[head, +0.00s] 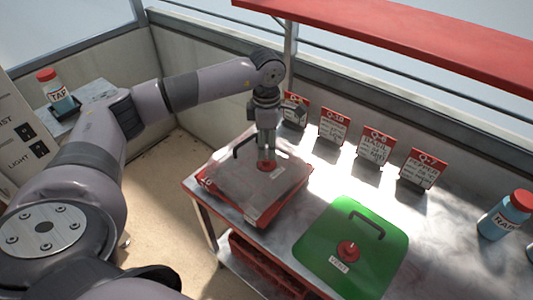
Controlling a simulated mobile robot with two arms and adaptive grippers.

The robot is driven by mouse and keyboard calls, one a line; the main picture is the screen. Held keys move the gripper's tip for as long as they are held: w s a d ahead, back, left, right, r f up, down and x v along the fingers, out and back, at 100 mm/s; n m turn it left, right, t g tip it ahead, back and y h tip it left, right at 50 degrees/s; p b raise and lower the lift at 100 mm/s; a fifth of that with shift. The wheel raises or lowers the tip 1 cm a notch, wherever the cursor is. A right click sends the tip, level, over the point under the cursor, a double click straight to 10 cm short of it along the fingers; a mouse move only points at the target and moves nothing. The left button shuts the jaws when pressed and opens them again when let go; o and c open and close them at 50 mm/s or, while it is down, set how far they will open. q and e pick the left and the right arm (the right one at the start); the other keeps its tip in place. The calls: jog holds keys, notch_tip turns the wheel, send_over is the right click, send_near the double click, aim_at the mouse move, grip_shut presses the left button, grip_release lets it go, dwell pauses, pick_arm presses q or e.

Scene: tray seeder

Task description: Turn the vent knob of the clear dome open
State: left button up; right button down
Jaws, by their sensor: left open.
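The clear dome (235,182) sits over a red tray (258,214) at the left end of the metal table. Its red vent knob (266,167) is partly hidden by my left gripper (266,157). The left gripper points down, open, with its fingertips at the knob. I cannot tell whether the fingers touch the knob. A dark handle on the dome shows just left of the gripper. My right gripper is not in view.
A green dome (322,225) with a red knob (347,250) and dark handle lies to the right. Several label cards, including one marked Q-7 (422,170), stand along the back. A red-capped bottle (505,214) stands at right. A red shelf (400,35) hangs above.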

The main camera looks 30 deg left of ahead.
aim_at(267, 158)
pick_arm(q)
notch_tip(267, 158, up, 7)
dwell(0.3)
dwell(0.4)
